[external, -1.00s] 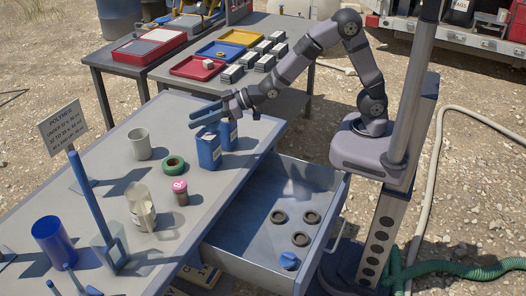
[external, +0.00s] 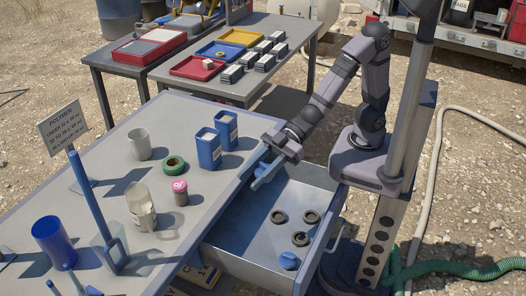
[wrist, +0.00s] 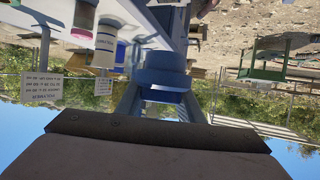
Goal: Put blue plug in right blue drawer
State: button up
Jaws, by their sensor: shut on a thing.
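My gripper (external: 264,174) is over the back left part of the open drawer (external: 240,246), near the table edge. In the wrist view its blue fingers (wrist: 160,104) are shut on the blue plug (wrist: 162,76), a round, stepped blue piece. In the external view the held plug is hard to tell from the blue fingers. The drawer is pulled out from the table's right side. Another blue plug (external: 289,260) lies in its front corner, with three dark rings (external: 301,239) on the drawer floor.
Two blue containers (external: 208,150) stand on the table left of my gripper. A green tape roll (external: 173,164), a pink-capped jar (external: 180,191), a clear bottle (external: 141,207) and a grey cup (external: 139,144) stand farther left. The drawer's middle floor has bare room.

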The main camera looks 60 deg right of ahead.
send_over(255, 249)
notch_tip(255, 249, down, 20)
jog(key=shift+f, duration=5)
jog(key=shift+b, duration=0.35)
jog(key=shift+f, duration=0.2)
jog(key=o, duration=1.1)
jog(key=shift+c, duration=0.2)
jog(key=shift+r, duration=0.1)
